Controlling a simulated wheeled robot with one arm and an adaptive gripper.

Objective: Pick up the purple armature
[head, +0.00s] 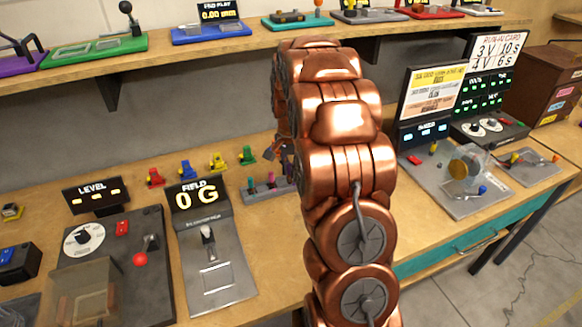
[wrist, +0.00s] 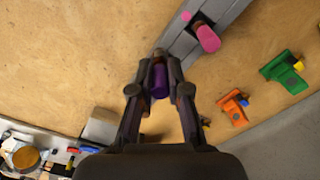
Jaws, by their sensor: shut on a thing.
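The purple armature (wrist: 160,82) is a small purple cylinder between the two fingers of my gripper (wrist: 159,90) in the wrist view. My gripper is shut on it, close to the end of a grey slotted rail (wrist: 222,18). I cannot tell whether the armature is clear of the rail. In the head view my copper arm hides the armature and most of my gripper (head: 284,152). The grey rail (head: 262,195) shows just left of my arm there, with a pink peg (head: 271,178) standing on it. This pink peg also shows in the wrist view (wrist: 207,38).
A FIELD meter (head: 212,240) and LEVEL panel (head: 97,194) stand left. A device with a clear disc (head: 468,165) is right. A shelf (head: 190,54) runs above.

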